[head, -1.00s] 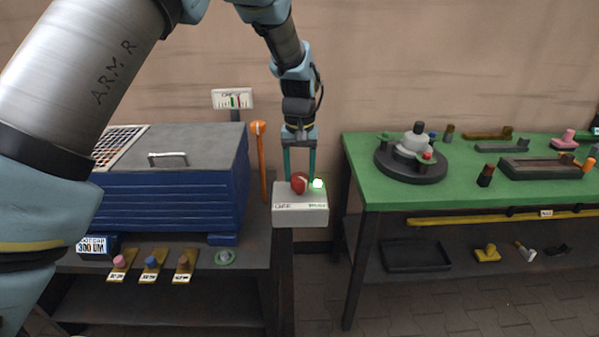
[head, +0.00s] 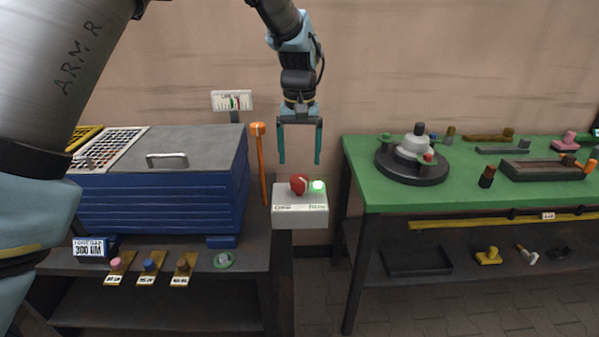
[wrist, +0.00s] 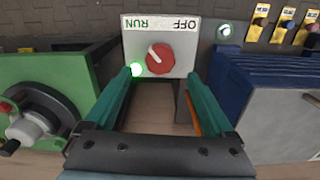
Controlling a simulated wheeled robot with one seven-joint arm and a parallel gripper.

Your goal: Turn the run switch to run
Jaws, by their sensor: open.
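The run switch is a red knob (head: 298,185) on top of a pale grey box (head: 300,216) on a post between the two benches. In the wrist view the knob (wrist: 160,58) shows a white pointer line, turned toward the RUN side of the labels OFF and RUN. A green lamp (head: 318,186) beside the knob is lit; it also shows in the wrist view (wrist: 136,69). My gripper (head: 300,162) is open and empty, above the box, with its fingers pointing down and apart from the knob.
A blue ribbed cabinet (head: 160,195) with a grey lid stands at left. An orange-topped lever (head: 258,150) rises close to the left of my gripper. A green bench (head: 460,185) with parts stands at right.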

